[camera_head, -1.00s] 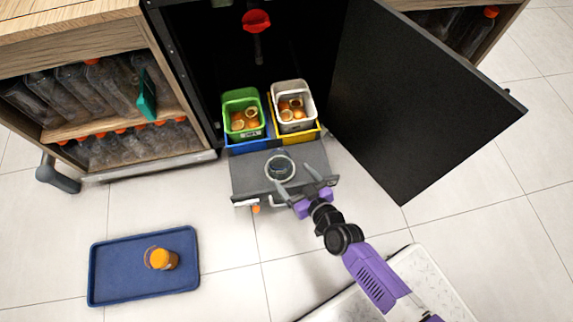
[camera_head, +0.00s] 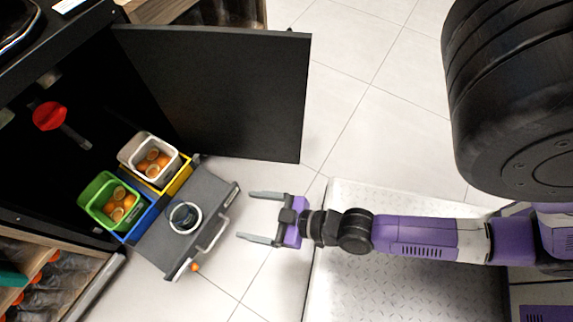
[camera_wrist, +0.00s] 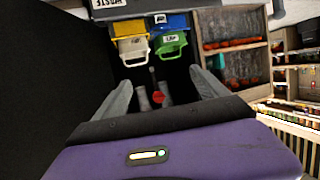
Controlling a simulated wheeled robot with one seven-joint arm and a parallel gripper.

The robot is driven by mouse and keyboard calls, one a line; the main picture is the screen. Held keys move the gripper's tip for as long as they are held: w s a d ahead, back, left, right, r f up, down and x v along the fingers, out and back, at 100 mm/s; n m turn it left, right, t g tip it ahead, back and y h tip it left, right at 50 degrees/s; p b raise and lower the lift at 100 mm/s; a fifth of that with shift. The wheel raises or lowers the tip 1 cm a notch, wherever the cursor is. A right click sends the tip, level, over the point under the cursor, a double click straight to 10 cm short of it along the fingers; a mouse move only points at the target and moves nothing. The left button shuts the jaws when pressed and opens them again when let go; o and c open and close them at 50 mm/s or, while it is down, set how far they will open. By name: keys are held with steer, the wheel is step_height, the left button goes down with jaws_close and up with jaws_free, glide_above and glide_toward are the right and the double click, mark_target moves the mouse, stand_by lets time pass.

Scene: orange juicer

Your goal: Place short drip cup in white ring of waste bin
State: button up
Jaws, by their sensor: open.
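The grey pull-out top of the waste bin (camera_head: 210,187) extends from the cabinet in the head view. The white ring (camera_head: 172,222) lies on it. A small dark, glassy round shape that looks like the short drip cup (camera_head: 185,214) sits inside the ring and appears upright; its exact seating is too small to tell. My gripper (camera_head: 245,216) is open and empty, to the right of the bin's front handle and apart from the cup. In the wrist view its open fingers (camera_wrist: 160,78) have nothing between them, and the cup and ring do not show.
A green bucket (camera_head: 98,199) and a white bucket (camera_head: 138,142) holding orange pieces stand in blue and yellow holders behind the grey top. A black cabinet door (camera_head: 225,90) stands open beside them. An orange piece (camera_head: 195,267) is near the handle. Floor around my gripper is clear.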

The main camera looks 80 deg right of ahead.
steer(key=s+r, duration=0.4)
steer(key=r, duration=0.4)
steer(key=s+r, duration=0.4)
steer(key=r, duration=0.5)
steer(key=shift+s+a+r+t, duration=0.3)
steer(key=shift+a, duration=0.05)
steer(key=shift+r, duration=0.1)
